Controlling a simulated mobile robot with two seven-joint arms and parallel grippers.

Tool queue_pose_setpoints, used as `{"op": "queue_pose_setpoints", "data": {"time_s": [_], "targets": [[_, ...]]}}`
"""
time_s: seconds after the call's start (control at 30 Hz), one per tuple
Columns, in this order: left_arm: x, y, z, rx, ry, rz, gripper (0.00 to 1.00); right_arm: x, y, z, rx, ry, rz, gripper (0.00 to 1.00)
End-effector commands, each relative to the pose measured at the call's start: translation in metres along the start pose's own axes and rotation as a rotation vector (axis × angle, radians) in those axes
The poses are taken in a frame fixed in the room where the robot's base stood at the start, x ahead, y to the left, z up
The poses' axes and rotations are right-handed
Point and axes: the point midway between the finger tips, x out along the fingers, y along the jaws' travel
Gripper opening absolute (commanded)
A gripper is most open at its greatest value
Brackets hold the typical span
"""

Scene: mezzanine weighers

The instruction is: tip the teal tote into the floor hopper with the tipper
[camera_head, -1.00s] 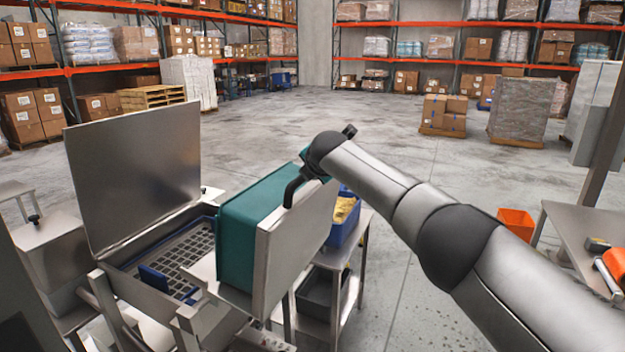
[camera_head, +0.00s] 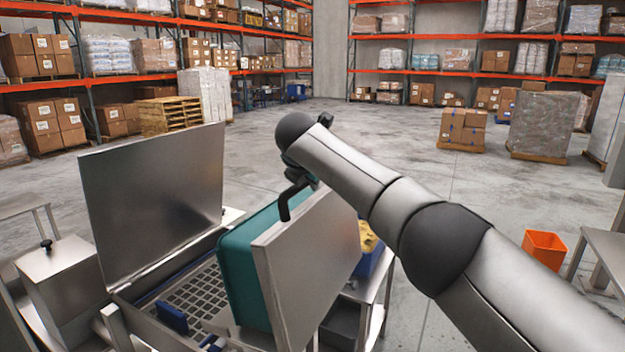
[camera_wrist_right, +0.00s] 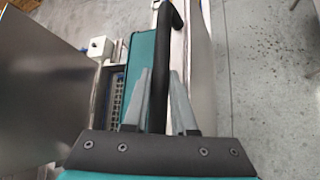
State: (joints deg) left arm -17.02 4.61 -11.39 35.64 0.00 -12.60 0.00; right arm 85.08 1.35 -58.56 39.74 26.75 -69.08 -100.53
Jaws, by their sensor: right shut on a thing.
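The teal tote (camera_head: 245,265) stands against the steel plate of the tipper (camera_head: 310,265), tilted with its top leaning left over the hopper. The floor hopper (camera_head: 205,290) is left of it, with a dark grid across its opening and its steel lid (camera_head: 155,185) raised. My right gripper (camera_head: 298,180) is at the tipper's black handle (camera_head: 284,205). In the right wrist view, the fingers of the right gripper (camera_wrist_right: 160,82) lie on either side of the black handle (camera_wrist_right: 160,60), shut on it. The tote's inside is hidden. My left gripper is not in view.
A blue bin (camera_head: 376,262) with yellow contents stands on a steel table behind the tipper. An orange bin (camera_head: 544,250) is on the floor at right, near a steel bench (camera_head: 605,248). Open concrete floor lies beyond, then pallets and racks.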

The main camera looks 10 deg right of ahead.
Motion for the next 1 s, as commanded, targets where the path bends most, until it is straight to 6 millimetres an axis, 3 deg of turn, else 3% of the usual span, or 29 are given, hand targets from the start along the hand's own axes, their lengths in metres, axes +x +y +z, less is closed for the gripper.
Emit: {"op": "queue_pose_setpoints", "data": {"time_s": [0.03, 0.47, 0.5, 0.7, 0.77, 1.0], "targets": [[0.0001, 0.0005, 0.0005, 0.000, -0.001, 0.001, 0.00, 0.0010, 0.0004, -0.0066, -0.004, 0.011, -0.003, 0.00], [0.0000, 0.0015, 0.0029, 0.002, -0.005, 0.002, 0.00, -0.0003, 0.0025, -0.0083, -0.005, 0.013, -0.001, 0.00], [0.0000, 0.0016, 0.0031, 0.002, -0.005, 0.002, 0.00, -0.0004, 0.0027, -0.0083, -0.005, 0.013, 0.000, 0.27], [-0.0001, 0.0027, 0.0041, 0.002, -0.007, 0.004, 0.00, -0.0009, 0.0024, -0.0058, -0.005, 0.008, -0.001, 0.50], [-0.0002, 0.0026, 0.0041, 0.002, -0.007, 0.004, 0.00, -0.0010, 0.0022, -0.0051, -0.004, 0.007, -0.001, 0.54], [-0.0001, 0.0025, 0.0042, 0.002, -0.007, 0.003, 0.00, -0.0014, 0.0017, -0.0033, -0.004, 0.004, -0.002, 0.54]]}}
